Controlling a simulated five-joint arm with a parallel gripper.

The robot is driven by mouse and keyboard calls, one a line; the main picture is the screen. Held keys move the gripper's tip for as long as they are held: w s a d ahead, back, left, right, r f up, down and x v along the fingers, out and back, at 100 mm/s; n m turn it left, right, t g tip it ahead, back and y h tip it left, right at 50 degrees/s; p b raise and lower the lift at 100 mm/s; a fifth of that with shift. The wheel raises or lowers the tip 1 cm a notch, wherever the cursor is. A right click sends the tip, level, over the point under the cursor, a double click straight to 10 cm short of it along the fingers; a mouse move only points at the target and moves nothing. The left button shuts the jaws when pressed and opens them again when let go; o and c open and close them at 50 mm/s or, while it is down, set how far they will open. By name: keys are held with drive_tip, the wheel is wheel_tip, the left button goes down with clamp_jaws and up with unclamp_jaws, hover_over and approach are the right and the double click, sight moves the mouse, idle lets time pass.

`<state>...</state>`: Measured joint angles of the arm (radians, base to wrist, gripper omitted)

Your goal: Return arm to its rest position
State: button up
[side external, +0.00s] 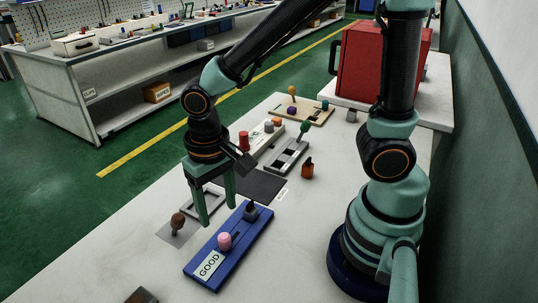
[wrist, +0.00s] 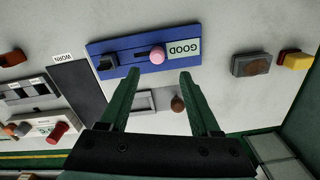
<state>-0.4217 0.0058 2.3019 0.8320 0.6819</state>
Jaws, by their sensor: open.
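My gripper (side external: 217,213) hangs from my arm over the white table with its green fingers apart and nothing between them. In the side view it is just above and left of a blue board (side external: 232,262). The wrist view shows the two open fingers (wrist: 159,75), with the board (wrist: 130,56) ahead of their tips. The board carries a GOOD label (side external: 209,265), a pink knob (side external: 225,241) and a black block (side external: 251,210). Whether the fingertips touch anything below is hard to tell, but they look clear of the board.
A brown knob (side external: 178,221) and a grey frame (side external: 207,200) are near the fingers. A dark mat (side external: 262,187), a grey rack (side external: 287,155), an orange piece (side external: 307,170) and a wooden board (side external: 311,112) lie farther back. A red box (side external: 362,65) stands behind. The front-left tabletop is mostly clear.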

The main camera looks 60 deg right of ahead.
drive_tip(key=shift+r, duration=0.95)
drive_tip(key=d+r+n+t, duration=0.3)
drive_tip(key=d+r+t, duration=0.2)
drive_tip(key=d+r, duration=0.6)
drive_tip(key=shift+w+d+t, duration=0.3)
drive_tip(key=shift+d, duration=0.45)
